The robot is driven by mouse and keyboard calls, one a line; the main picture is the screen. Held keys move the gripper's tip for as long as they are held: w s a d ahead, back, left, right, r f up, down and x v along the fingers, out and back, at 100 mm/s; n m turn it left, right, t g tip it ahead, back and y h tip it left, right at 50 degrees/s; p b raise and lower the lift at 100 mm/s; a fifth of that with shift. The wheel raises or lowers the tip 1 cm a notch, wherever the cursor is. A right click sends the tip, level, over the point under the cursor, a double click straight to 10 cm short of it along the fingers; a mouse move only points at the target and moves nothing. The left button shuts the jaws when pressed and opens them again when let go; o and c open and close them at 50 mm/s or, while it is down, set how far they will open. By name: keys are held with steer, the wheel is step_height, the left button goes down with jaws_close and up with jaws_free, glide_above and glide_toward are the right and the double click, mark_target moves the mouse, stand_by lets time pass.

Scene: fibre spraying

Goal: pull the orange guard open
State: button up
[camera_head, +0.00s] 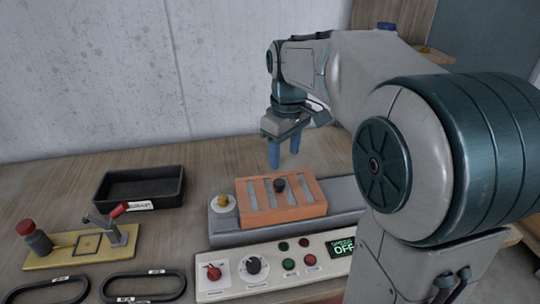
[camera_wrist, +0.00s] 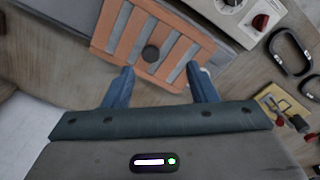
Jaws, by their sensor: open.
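The orange guard (camera_head: 285,208) is a slatted cover lying closed over the grey machine bed (camera_head: 228,228) in the head view. A dark round knob (camera_head: 280,185) stands on its top, near the middle. In the wrist view the guard (camera_wrist: 120,40) is at the upper middle, with its knob (camera_wrist: 151,53) between and beyond the fingertips. My gripper (camera_head: 282,155) has blue fingers, points down and is above and behind the guard, apart from it. In the wrist view my gripper (camera_wrist: 160,82) is open with nothing between the fingers.
A control panel (camera_head: 325,272) with knobs, buttons and a display reading OFF is in front of the bed. A black tray (camera_head: 178,187), a yellow fixture (camera_head: 70,262) with a red-handled clamp and black loops (camera_head: 143,287) are at left. A concrete wall (camera_head: 110,80) rises behind.

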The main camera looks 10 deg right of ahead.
mark_target(279, 182)
steer(key=w+r+n, duration=0.1)
steer(key=w+n, duration=0.1)
steer(key=w, duration=0.2)
steer(key=shift+g, duration=0.3)
step_height(279, 182, down, 13)
steer(key=shift+w+f+p, duration=0.1)
steer(key=shift+p, duration=0.6)
steer(key=shift+c, duration=0.3)
